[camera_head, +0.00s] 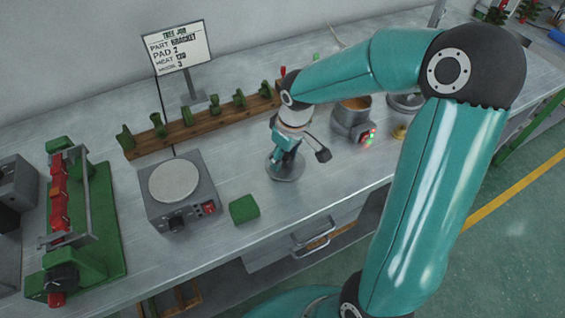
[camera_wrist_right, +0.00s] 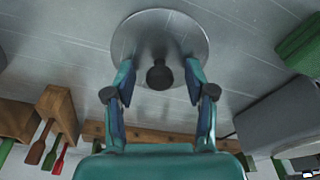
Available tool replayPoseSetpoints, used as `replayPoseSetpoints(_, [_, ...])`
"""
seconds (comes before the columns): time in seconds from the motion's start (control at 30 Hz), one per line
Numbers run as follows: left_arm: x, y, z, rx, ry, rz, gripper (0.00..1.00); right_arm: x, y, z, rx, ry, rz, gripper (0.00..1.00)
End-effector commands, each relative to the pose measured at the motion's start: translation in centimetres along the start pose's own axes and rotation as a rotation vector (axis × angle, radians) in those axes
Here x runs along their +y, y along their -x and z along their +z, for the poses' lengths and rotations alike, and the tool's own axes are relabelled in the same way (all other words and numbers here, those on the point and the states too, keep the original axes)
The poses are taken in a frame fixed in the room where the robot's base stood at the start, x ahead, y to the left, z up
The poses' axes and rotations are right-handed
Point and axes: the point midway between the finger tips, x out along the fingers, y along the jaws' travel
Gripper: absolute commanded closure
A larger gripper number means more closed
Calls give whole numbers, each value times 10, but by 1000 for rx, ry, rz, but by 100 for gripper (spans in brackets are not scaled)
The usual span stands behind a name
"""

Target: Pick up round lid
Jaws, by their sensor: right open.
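The round lid (camera_head: 289,176) is a flat grey metal disc lying on the workbench. In the right wrist view the lid (camera_wrist_right: 160,22) shows its dark round knob (camera_wrist_right: 159,76) standing at its middle. My right gripper (camera_head: 286,160) is directly over the lid and hides part of it in the head view. In the wrist view the fingers of my right gripper (camera_wrist_right: 159,70) are spread apart, one on each side of the knob, with visible gaps between them and it. Nothing is held. My left gripper is not in view.
A hot plate (camera_head: 174,181) and a green block (camera_head: 244,209) stand left of the lid. A wooden rack (camera_head: 190,129) with green pieces runs behind. The bench's front edge is close.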

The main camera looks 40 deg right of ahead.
Motion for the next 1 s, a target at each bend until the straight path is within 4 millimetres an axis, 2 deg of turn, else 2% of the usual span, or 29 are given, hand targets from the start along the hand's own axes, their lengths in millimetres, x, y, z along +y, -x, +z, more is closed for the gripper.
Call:
replayPoseSetpoints(0.03, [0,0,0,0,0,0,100,0,0,0,0,0,0,50])
replayPoseSetpoints(0.07, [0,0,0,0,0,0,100,0,0,0,0,0,0,55])
replayPoseSetpoints(0.33, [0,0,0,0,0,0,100,0,0,0,-1,0,-1,100])
replayPoseSetpoints(0.77, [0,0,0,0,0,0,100,-1,3,0,-3,1,-1,100])
replayPoseSetpoints(1.0, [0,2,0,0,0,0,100,0,27,-5,3,1,1,100])
